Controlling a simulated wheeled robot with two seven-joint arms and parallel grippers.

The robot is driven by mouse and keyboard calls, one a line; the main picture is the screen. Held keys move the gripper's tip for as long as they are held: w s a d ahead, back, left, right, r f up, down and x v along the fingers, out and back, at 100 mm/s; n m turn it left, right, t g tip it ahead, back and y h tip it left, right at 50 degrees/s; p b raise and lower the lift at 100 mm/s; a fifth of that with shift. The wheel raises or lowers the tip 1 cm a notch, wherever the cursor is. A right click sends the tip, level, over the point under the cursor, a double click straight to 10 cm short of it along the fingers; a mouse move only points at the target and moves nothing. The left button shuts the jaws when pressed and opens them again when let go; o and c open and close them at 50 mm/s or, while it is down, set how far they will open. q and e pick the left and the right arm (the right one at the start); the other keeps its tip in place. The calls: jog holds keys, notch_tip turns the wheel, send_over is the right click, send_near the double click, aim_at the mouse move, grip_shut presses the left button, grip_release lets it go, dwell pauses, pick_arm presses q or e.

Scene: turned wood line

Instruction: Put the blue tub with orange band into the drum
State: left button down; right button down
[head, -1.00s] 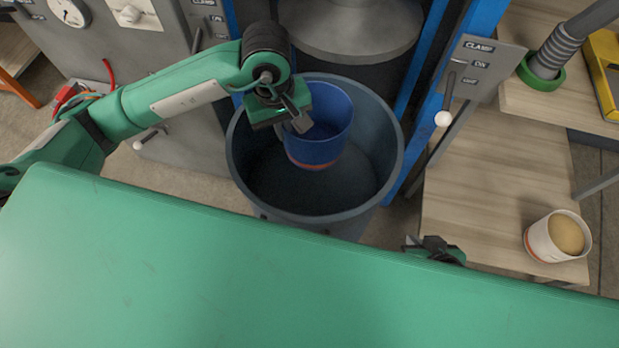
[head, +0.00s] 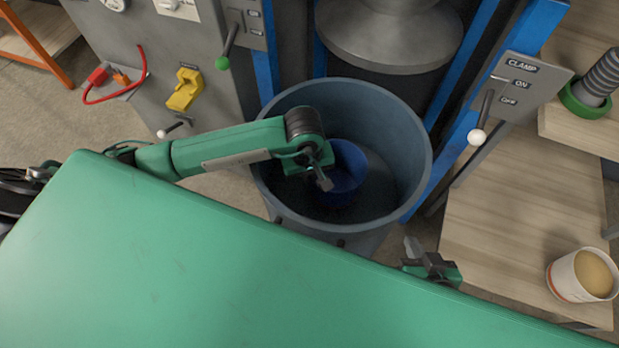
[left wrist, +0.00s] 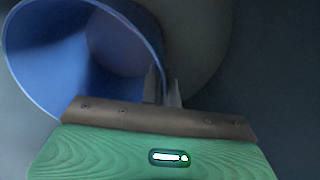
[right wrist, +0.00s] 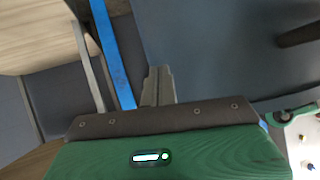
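The blue tub (head: 350,188) is inside the large grey-blue drum (head: 408,150), low between its walls. Its orange band does not show clearly now. My left gripper (head: 326,180) reaches down into the drum at the tub's left side. In the left wrist view the tub (left wrist: 85,50) is tilted in the picture, and my left fingers (left wrist: 163,88) are close together with the tub's wall between them. Whether the tub's base touches the drum floor cannot be told. My right gripper (head: 420,255) is empty, its fingers (right wrist: 158,84) together, outside the drum to the right.
A grey press head (head: 390,40) hangs behind the drum between blue posts. A clamp panel with a white-knobbed lever (head: 477,137) stands to the right. A white tub with tan contents (head: 585,275) sits on the wooden shelf. A yellow block (head: 184,90) is on the left cabinet.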

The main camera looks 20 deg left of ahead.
pick_arm(q)
jog(key=shift+f, duration=0.6)
pick_arm(e)
jog(key=shift+a, duration=0.15)
pick_arm(q)
jog(key=shift+f, duration=0.15)
jog(key=c, duration=1.7)
grip_release()
pick_arm(e)
jog(key=shift+a+t+y, duration=0.2)
jog(key=shift+t+y, duration=0.1)
